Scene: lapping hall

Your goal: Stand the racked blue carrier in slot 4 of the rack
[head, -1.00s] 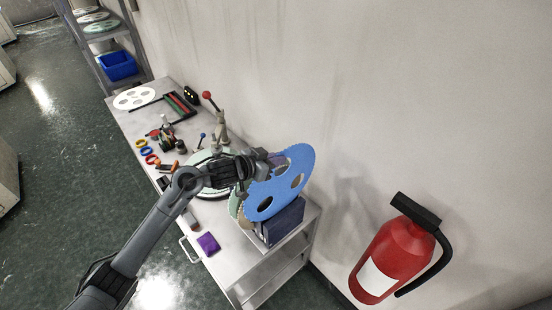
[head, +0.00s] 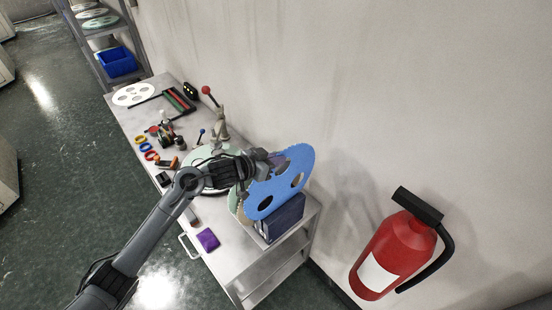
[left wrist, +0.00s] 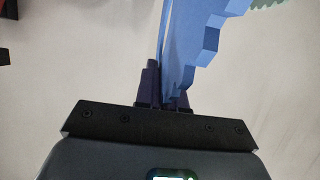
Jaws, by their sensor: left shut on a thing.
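The blue carrier (head: 281,184) is a large toothed disc with round holes, standing tilted at the near end of the metal bench. My left gripper (head: 266,166) is shut on its upper left edge. In the left wrist view the blue carrier (left wrist: 196,45) rises edge-on from between the fingers (left wrist: 163,92). The dark blue rack (head: 284,220) is below and partly behind the carrier. Pale green and tan discs (head: 236,205) show at the rack's left, mostly hidden. The slots and the carrier's lower edge in them cannot be made out. My right gripper is not in view.
A purple block (head: 208,239) lies near the bench's front edge. The wall is close on the right, with a red extinguisher (head: 393,255). Coloured rings and small tools lie farther back.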

